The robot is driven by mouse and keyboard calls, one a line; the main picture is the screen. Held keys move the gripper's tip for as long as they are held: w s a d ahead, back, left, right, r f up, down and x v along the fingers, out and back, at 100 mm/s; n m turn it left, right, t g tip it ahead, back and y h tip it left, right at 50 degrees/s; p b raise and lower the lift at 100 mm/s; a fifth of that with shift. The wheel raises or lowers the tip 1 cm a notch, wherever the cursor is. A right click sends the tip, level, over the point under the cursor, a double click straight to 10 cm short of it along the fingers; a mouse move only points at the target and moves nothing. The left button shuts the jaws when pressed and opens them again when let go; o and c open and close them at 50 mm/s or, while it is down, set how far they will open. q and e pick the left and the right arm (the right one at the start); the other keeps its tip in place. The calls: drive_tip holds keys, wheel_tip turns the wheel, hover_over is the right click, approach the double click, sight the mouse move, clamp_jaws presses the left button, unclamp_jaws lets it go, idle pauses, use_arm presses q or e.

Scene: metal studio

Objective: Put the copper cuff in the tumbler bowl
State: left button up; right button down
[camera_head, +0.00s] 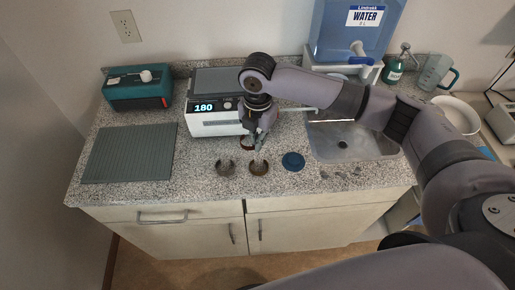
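My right gripper (257,139) reaches down over the counter in front of the white machine, its arm coming in from the right. A reddish-brown ring-like piece (246,143), possibly the copper cuff, is at its fingertips and partly hidden. I cannot tell whether the fingers grip it. Two open C-shaped cuffs lie nearer the front edge: a grey-brown cuff (225,169) and a golden-brown cuff (259,168). Which container is the tumbler bowl is unclear; a white bowl (464,112) stands at the far right, partly behind my arm. My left gripper is out of view.
The white machine (212,124) shows 180. A teal device (137,88) and a grey ribbed mat (130,153) are at left. A round blue piece (293,161) lies right of the cuffs. The sink (347,142) and a water tank (345,30) are further right.

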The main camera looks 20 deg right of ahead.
wheel_tip(320, 180, up, 15)
drive_tip(key=b, duration=0.2)
drive_tip(key=s+d+f+m, duration=0.1)
drive_tip(key=s+f+m, duration=0.3)
drive_tip(key=m, duration=0.9)
drive_tip(key=s+d+f+m, duration=0.1)
drive_tip(key=s+f+m, duration=0.3)
drive_tip(key=s+m, duration=0.4)
drive_tip(key=m, duration=0.5)
drive_tip(key=shift+s, duration=0.25)
